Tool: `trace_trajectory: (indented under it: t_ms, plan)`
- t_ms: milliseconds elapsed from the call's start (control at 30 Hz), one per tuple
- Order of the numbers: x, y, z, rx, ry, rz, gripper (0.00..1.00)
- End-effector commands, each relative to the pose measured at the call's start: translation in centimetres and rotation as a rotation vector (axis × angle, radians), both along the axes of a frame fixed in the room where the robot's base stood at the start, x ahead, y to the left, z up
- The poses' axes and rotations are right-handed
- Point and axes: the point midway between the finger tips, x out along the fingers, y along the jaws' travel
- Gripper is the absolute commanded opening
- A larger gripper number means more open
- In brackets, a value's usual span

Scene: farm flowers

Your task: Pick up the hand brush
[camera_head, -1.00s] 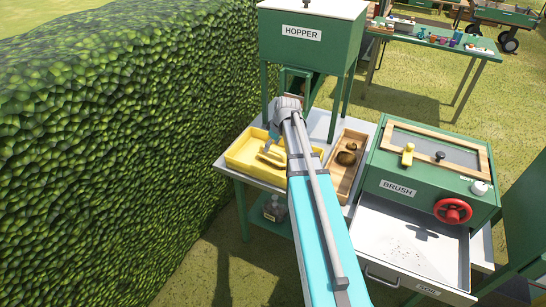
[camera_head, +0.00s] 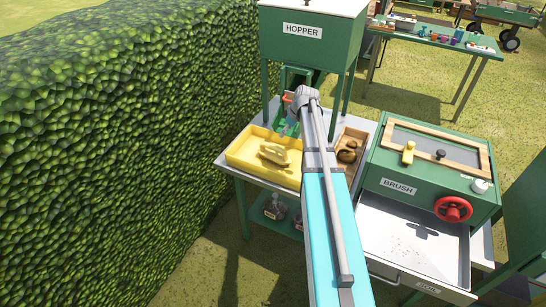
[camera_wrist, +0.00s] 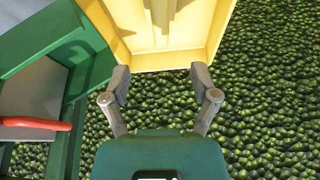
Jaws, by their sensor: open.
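My gripper (camera_wrist: 160,76) is open, with nothing between its fingers in the wrist view. I cannot tell for certain which thing is the hand brush. A tan-yellow object (camera_head: 274,154) lies in the yellow tray (camera_head: 246,165). A brown object (camera_head: 348,152) lies in the wooden tray (camera_head: 358,136), partly behind my arm. In the wrist view the yellow tray (camera_wrist: 212,45) is just beyond the fingertips, and a red handle-like bar (camera_wrist: 35,123) shows at the left.
The green hopper (camera_head: 310,48) stands over the back of the table. A green box labelled BRUSH (camera_head: 398,187) with a red handwheel (camera_head: 453,210) stands to the right, above an open soil drawer (camera_head: 410,245). A hedge (camera_head: 110,130) borders the left.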

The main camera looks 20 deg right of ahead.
Motion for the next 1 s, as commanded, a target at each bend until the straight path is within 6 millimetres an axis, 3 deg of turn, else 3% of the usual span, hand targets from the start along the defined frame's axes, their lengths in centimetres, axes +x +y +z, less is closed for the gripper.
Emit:
trace_trajectory:
  t_ms: [700,1000]
  plan:
    - [1.9,1.1,-5.8,0.001,0.000,-0.002,0.77]
    - [2.5,1.5,-7.3,0.000,0.000,-0.002,0.77]
